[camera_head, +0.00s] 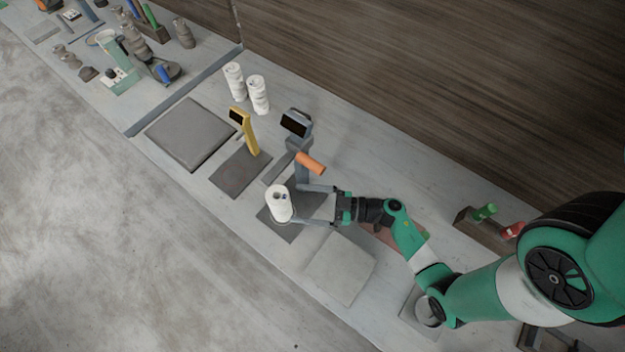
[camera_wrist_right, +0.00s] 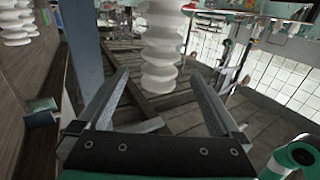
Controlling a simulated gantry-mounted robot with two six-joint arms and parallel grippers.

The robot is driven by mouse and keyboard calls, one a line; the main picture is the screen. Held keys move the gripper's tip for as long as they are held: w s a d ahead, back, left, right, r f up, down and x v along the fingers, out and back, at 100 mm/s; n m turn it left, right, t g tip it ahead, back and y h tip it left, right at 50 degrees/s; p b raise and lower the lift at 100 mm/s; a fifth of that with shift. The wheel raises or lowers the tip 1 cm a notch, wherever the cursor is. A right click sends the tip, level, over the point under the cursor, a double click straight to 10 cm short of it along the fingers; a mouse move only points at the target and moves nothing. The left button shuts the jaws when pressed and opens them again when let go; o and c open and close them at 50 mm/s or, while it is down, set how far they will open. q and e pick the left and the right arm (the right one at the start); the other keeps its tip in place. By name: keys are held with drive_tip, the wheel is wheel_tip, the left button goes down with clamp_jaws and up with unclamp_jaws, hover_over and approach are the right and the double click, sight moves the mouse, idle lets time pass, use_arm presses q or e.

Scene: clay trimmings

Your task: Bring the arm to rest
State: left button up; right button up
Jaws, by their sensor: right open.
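My right gripper (camera_head: 301,205) reaches in from the right and is open. A white ribbed upright piece (camera_head: 278,205) stands just beyond its fingertips, over a dark plate. In the right wrist view, the white ribbed piece (camera_wrist_right: 164,55) shows ahead of and between the two spread fingers (camera_wrist_right: 160,80). A gap shows on each side, and I cannot tell whether its lower part is between the fingertips. My left gripper is not in view.
A grey device with a dark screen (camera_head: 296,122) and an orange handle (camera_head: 310,163) stands close behind the gripper. A yellow stand (camera_head: 245,130), two white ribbed pieces (camera_head: 257,95) and a grey slab (camera_head: 190,133) lie further left. A pale square plate (camera_head: 338,268) is in front.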

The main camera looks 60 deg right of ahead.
drive_tip(key=shift+v, duration=1.15)
